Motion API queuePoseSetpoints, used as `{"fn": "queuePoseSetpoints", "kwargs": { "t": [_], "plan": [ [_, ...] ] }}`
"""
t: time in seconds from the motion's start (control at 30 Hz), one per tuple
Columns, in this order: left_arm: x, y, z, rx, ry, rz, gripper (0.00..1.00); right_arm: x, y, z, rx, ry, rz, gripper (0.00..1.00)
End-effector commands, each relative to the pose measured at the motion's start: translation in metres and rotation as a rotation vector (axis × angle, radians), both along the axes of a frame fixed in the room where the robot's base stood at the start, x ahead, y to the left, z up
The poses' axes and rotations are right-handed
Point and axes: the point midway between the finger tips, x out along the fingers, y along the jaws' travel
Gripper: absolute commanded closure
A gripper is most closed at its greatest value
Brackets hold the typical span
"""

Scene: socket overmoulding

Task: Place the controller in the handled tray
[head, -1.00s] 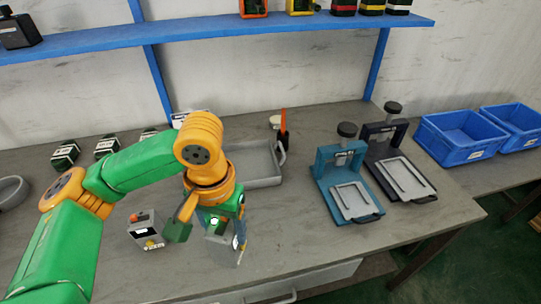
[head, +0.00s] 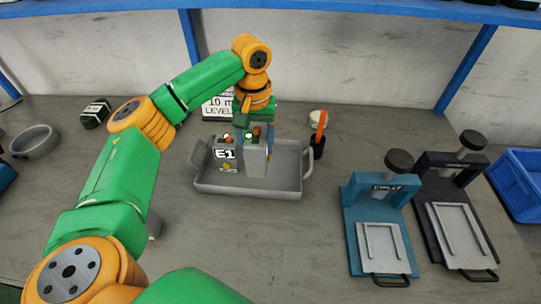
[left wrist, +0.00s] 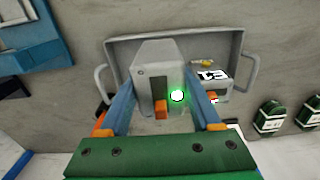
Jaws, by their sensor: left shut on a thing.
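My left gripper (head: 258,138) is shut on a grey box-shaped controller (head: 256,163) with an orange-red button and a lit lamp. In the left wrist view the controller (left wrist: 152,72) sits upright between the two blue fingers, its lamp glowing green. The grey handled tray (head: 213,187) lies below, with a loop handle at each end. The controller is within the tray's outline, near the middle; whether its base touches the floor is unclear. A second grey box labelled E1 (head: 228,166) stands in the tray at the left, close beside the controller. My right gripper is out of view.
An orange-handled tool in a dark holder (head: 318,147) stands at the tray's right. A blue press (head: 372,238) and a dark press (head: 462,238) stand further right. A level sign (head: 216,108) is behind, a grey bowl (head: 33,143) at left.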

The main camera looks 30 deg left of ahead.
Motion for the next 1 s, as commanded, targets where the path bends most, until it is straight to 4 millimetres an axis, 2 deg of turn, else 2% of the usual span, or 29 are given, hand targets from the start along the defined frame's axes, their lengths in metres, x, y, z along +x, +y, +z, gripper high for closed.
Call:
{"fn": "queuePoseSetpoints", "kwargs": {
  "t": [0.03, 0.1, 0.2, 0.37, 0.5, 0.6, 0.9, 0.93, 1.0],
  "plan": [
    [0.012, -0.006, -0.006, 0.002, 0.004, 0.000, 0.98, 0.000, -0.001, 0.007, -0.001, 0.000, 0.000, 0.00],
    [0.025, -0.011, -0.026, 0.002, 0.004, 0.000, 0.98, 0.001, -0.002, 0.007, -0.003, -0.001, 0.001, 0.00],
    [0.039, -0.017, -0.046, 0.002, 0.002, -0.001, 0.98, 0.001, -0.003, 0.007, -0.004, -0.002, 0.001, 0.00],
    [0.049, -0.021, -0.060, 0.001, 0.000, 0.000, 0.98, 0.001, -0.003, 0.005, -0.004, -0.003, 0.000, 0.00],
    [0.051, -0.021, -0.085, 0.003, 0.003, 0.000, 0.98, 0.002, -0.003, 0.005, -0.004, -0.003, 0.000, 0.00],
    [0.051, -0.021, -0.092, 0.002, -0.001, 0.000, 0.98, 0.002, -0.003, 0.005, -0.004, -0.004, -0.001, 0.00],
    [0.051, -0.021, -0.095, 0.001, -0.001, 0.000, 0.98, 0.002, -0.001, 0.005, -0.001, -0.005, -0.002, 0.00],
    [0.051, -0.021, -0.095, 0.002, -0.001, 0.000, 0.27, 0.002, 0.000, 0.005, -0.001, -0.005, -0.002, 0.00],
    [0.051, -0.021, -0.095, 0.002, -0.001, 0.000, 0.08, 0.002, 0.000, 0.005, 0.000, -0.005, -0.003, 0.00]
  ]
}}
